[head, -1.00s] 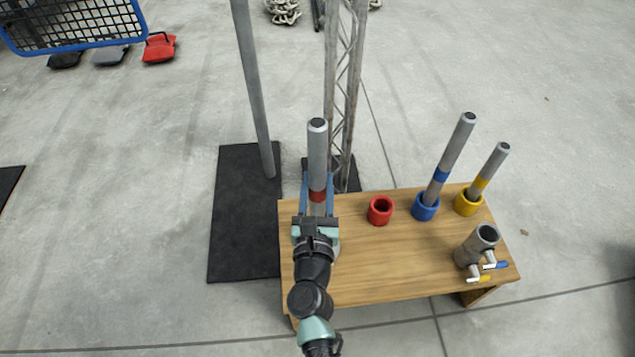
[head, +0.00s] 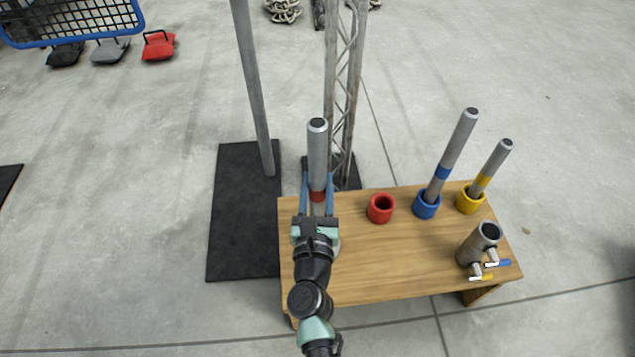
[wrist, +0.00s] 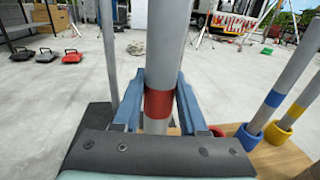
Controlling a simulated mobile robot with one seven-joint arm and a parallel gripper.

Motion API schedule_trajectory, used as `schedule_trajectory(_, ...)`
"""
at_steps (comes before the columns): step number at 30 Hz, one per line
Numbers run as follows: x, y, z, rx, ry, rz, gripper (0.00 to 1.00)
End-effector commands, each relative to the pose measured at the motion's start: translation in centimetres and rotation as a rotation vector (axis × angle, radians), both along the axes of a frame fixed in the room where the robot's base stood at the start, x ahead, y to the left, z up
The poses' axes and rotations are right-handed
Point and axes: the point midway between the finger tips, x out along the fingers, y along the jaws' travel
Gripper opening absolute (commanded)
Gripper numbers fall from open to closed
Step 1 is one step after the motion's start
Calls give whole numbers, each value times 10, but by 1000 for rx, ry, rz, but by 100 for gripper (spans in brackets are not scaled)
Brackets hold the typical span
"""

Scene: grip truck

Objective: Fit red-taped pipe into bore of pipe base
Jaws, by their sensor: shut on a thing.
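The red-taped pipe (head: 317,145) is grey with a dark top end and a red band, and stands nearly upright. My gripper (head: 317,184) is shut on it around the red band, at the left end of the wooden table; the wrist view also shows the pipe (wrist: 159,124) between the blue fingers. The pipe's lower end is hidden by my gripper. A grey open tube with small white, blue and yellow handles, apparently the pipe base (head: 479,244), stands at the table's right front. Its open bore faces up and looks empty. My gripper is well left of it.
On the wooden table (head: 390,270) stand an empty red ring (head: 381,209), a blue ring (head: 427,205) with a blue-taped pipe (head: 455,150), and a yellow ring (head: 470,200) with a yellow-taped pipe (head: 494,163). A grey pole and a lattice truss rise behind. The table's middle front is clear.

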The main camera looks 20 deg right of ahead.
Motion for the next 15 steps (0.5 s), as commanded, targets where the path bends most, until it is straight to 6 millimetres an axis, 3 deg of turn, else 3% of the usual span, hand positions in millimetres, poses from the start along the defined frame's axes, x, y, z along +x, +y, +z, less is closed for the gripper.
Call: schedule_trajectory(15,0,0,-16,-1,-3,-1,0)
